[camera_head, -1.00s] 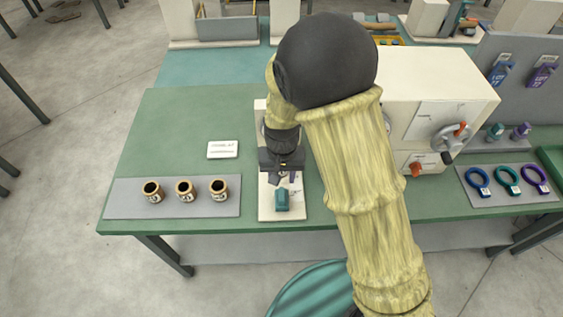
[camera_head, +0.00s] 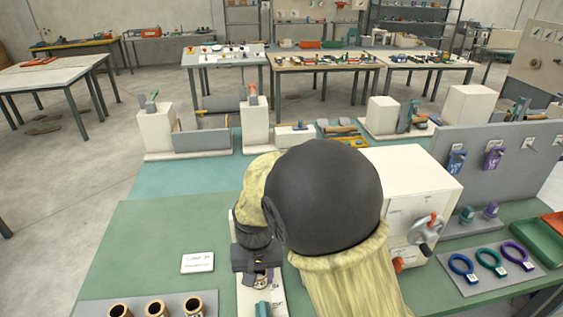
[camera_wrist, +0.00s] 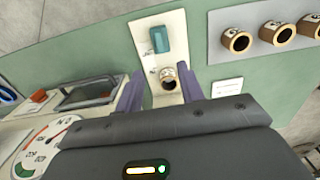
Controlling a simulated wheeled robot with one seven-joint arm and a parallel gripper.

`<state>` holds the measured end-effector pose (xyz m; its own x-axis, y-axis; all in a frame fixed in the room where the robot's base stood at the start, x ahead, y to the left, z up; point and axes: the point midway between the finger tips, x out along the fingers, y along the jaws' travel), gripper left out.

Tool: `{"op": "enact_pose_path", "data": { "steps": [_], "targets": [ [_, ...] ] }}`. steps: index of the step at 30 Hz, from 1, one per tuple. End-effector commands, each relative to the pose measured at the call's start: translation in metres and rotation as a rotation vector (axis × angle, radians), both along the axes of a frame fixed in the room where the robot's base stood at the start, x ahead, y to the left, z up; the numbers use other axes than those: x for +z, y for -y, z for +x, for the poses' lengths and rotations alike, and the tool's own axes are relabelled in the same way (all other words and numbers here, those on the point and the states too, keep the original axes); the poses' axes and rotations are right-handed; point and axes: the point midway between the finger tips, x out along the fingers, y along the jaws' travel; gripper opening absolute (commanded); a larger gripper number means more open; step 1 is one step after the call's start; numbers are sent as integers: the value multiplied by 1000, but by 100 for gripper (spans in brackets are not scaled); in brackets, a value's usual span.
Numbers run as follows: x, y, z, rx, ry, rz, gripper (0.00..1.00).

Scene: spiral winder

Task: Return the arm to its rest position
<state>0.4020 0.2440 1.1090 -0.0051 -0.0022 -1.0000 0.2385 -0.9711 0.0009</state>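My gripper (camera_wrist: 160,78) is open in the wrist view, its two purple-grey fingers wide apart. A small brown ring-shaped spool (camera_wrist: 168,76) shows between and beyond the fingers, on a white plate (camera_wrist: 146,30); it does not touch either finger in that view. A teal block (camera_wrist: 159,40) stands on the same plate. In the head view my arm reaches over the green table (camera_head: 140,235), with its black joint ball in front of the machine. My gripper (camera_head: 258,285) points down over the white plate there, its fingertips partly hidden.
Several brown cups (camera_head: 156,308) stand on a grey mat at the front left, near a white card (camera_head: 198,262). A white machine box (camera_head: 410,180) with a crank (camera_head: 425,229) stands right of my arm. Coloured rings (camera_head: 491,262) lie at the right. The table's left area is clear.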

Motion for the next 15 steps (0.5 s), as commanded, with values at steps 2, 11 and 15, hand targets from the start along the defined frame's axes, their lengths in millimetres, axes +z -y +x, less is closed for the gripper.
{"op": "enact_pose_path", "data": {
  "steps": [2, 11, 15],
  "targets": [
    [1, 5, 1, -7, 2, 3, 38],
    [19, 86, 6, -94, 54, 40, 38],
    [28, 134, -2, -137, 97, 53, 38]
  ]
}}
